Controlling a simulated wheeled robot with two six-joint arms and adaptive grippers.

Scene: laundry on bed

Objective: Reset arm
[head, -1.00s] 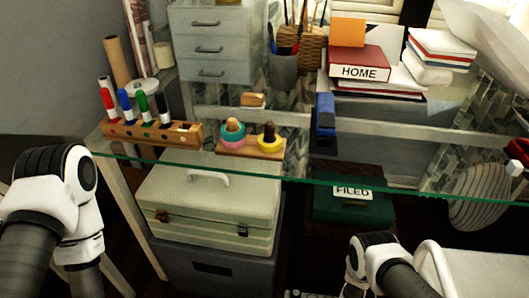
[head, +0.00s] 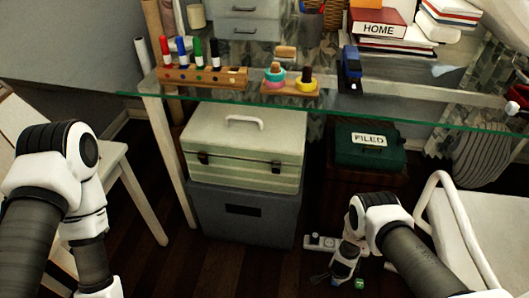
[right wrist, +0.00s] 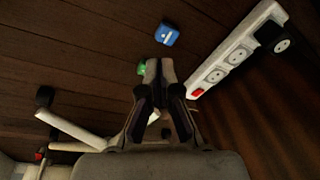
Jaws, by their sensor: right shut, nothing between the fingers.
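My right arm reaches down under the right side of the desk in the head view. Its gripper (head: 322,278) hangs low over the dark floor, small and partly dark there. In the right wrist view the gripper (right wrist: 152,68) has its two fingers together, with nothing held. A small green block (head: 360,284) lies on the floor close to it; the fingertips partly cover it in the right wrist view (right wrist: 141,68). My left arm stands at the lower left of the head view, and its gripper is outside the picture.
A white power strip (head: 320,242) lies on the floor near my right gripper. A blue block (right wrist: 167,34) lies beyond the fingertips. The glass desk (head: 130,94) carries a marker rack (head: 215,80), ring toy and stapler. A green case (head: 240,140) stands beneath it. A white chair (head: 445,215) is at the right.

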